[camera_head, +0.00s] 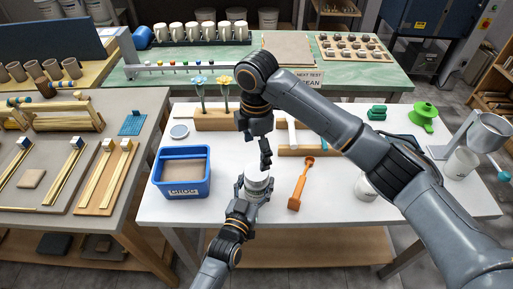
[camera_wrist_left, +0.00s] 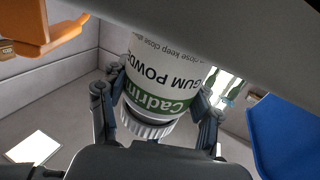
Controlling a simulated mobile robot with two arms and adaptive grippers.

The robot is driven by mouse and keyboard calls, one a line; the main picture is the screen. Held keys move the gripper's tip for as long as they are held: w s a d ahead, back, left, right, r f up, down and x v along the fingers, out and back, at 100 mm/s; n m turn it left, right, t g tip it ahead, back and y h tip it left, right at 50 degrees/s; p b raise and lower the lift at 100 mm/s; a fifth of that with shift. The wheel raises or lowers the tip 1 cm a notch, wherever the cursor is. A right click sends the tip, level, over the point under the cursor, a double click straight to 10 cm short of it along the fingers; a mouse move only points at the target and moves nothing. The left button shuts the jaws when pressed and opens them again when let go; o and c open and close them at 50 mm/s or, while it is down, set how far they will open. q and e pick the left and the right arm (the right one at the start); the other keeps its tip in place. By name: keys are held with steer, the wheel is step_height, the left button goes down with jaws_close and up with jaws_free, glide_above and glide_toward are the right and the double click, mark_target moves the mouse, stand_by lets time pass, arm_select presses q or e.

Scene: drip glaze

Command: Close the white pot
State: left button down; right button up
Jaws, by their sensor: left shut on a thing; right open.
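A white pot (camera_head: 257,184) stands near the middle of the white table. My left gripper (camera_head: 252,192) is shut on it from the front. In the left wrist view, the pot (camera_wrist_left: 168,75) has a green and white gum powder label, shown inverted, and a ribbed white end between the fingers of my left gripper (camera_wrist_left: 160,108). I cannot tell whether that end is a lid. My right gripper (camera_head: 266,160) is open and points down just above the pot's top. A small round pale lid or dish (camera_head: 179,131) lies at the table's back left.
A blue tub (camera_head: 182,190) stands left of the pot. An orange tool (camera_head: 301,184) lies to its right. A wooden block with flowers (camera_head: 214,122) is behind. A white cup (camera_head: 461,163) stands at the right, beside a grey funnel-shaped vessel (camera_head: 484,133). The front table strip is clear.

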mark_target(257, 171)
step_height(257, 171, down, 8)
steer(key=shift+f, duration=0.1)
stand_by(0.4)
steer(key=shift+c, duration=0.4)
steer(key=c, duration=1.1)
steer(key=m, duration=1.2)
steer(key=shift+a, duration=0.1)
steer(key=m, duration=0.2)
steer(key=shift+m, duration=0.4)
steer(key=o, duration=1.2)
steer(key=shift+o, duration=0.2)
